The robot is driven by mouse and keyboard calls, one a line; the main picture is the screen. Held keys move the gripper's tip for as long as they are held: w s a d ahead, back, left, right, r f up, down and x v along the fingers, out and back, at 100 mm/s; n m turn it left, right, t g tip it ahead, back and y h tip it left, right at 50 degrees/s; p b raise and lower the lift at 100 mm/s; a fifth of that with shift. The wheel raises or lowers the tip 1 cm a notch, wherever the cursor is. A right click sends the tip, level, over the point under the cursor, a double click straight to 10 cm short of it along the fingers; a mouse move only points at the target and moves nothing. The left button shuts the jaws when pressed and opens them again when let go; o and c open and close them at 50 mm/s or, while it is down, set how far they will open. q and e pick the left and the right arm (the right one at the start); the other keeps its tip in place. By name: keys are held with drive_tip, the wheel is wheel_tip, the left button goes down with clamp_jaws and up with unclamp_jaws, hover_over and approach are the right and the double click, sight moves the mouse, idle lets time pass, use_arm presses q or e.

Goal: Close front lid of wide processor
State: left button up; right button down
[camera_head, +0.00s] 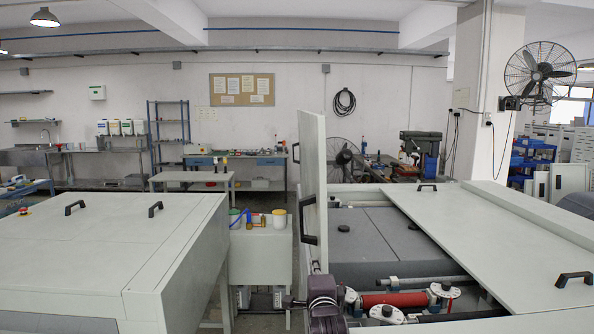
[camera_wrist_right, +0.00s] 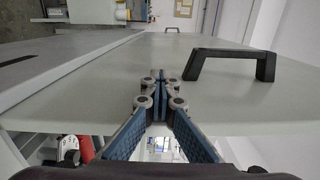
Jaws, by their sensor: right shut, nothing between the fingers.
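In the head view, a pale lid (camera_head: 313,190) stands upright at the left side of the right-hand processor (camera_head: 470,193), seen nearly edge-on, with dark handles on its left face. The bay beside it is open. A second lid (camera_head: 490,240) lies flat over the machine's right part. In the right wrist view my right gripper (camera_wrist_right: 160,76) is shut and empty. Its fingers show in front of a flat pale lid (camera_wrist_right: 200,105) with a black handle (camera_wrist_right: 235,63) to their right. Contact cannot be told. My left gripper is not identifiable in these views.
The open bay holds grey panels (camera_head: 375,235), a red roller (camera_head: 395,301) and white dials (camera_head: 445,290). A dark purple part (camera_head: 323,303) sits at the upright lid's foot. Another white machine (camera_head: 110,250) stands left, beyond a small side table (camera_head: 258,250) with containers.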

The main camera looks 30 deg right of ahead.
drive_tip(key=shift+s+d+f, duration=1.15)
drive_tip(key=shift+s+d, duration=2.15)
drive_tip(key=shift+d, duration=2.05)
drive_tip(key=shift+s+d+f+b, duration=1.9)
drive_tip(key=shift+d+f, duration=0.8)
drive_tip(key=shift+f, duration=1.35)
drive_tip(key=s+a+r+p, duration=0.1)
drive_tip(key=s+a+p, duration=0.1)
drive_tip(key=s+p, duration=0.1)
drive_tip(key=s+a+r+p, duration=0.1)
drive_tip(key=s+p, duration=0.2)
drive_tip(key=s+a+r+p, duration=0.2)
drive_tip(key=s, duration=0.1)
drive_tip(key=shift+a+r+p, duration=0.1)
drive_tip(key=shift+a+p, duration=0.2)
drive_tip(key=shift+p, duration=0.1)
drive_tip(key=shift+s+a, duration=0.25)
drive_tip(key=shift+s, duration=0.15)
